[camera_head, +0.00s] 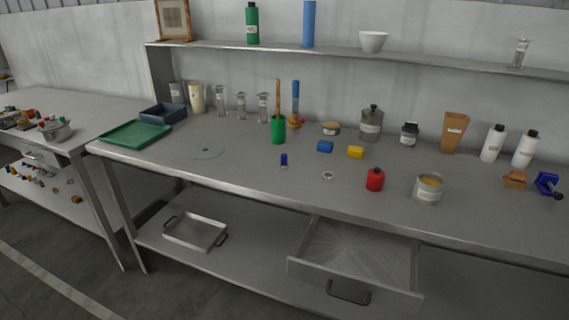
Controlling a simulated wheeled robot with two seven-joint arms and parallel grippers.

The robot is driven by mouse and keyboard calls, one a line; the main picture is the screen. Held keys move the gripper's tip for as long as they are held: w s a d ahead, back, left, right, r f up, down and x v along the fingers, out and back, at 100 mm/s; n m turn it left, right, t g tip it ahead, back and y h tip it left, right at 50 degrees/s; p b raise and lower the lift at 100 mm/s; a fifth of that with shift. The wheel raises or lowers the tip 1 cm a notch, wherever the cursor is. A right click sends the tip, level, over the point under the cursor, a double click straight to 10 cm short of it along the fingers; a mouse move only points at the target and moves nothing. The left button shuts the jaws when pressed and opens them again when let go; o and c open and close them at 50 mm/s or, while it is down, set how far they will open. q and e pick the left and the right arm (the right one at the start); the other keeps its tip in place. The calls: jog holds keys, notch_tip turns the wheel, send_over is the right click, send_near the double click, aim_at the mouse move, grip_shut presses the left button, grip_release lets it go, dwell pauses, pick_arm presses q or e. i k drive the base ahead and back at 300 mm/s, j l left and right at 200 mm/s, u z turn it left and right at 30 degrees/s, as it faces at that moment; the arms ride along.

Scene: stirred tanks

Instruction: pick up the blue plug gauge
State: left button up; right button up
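A small blue cylinder with a pale lower end, which looks like the blue plug gauge (283,159), stands upright near the front middle of the grey workbench (235,178). It has clear bench around it and touches nothing that I can see. A metal ring (328,175) lies to its right. Neither of my grippers shows in the head view.
A blue block (325,146), a yellow block (355,152) and a green cup (278,130) stand behind the gauge. A red bottle (375,180) and an open can (428,188) are to the right. Below, a drawer (355,265) is pulled open.

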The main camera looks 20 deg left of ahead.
aim_at(283, 165)
jog(key=z, duration=0.5)
jog(key=j+z, duration=0.35)
jog(key=j, duration=0.15)
jog(key=k+j+z, duration=0.1)
jog(key=j+z, duration=0.25)
jog(key=j, duration=0.15)
jog(key=k+j+z, duration=0.15)
jog(key=j+z, duration=0.15)
jog(key=j, duration=0.2)
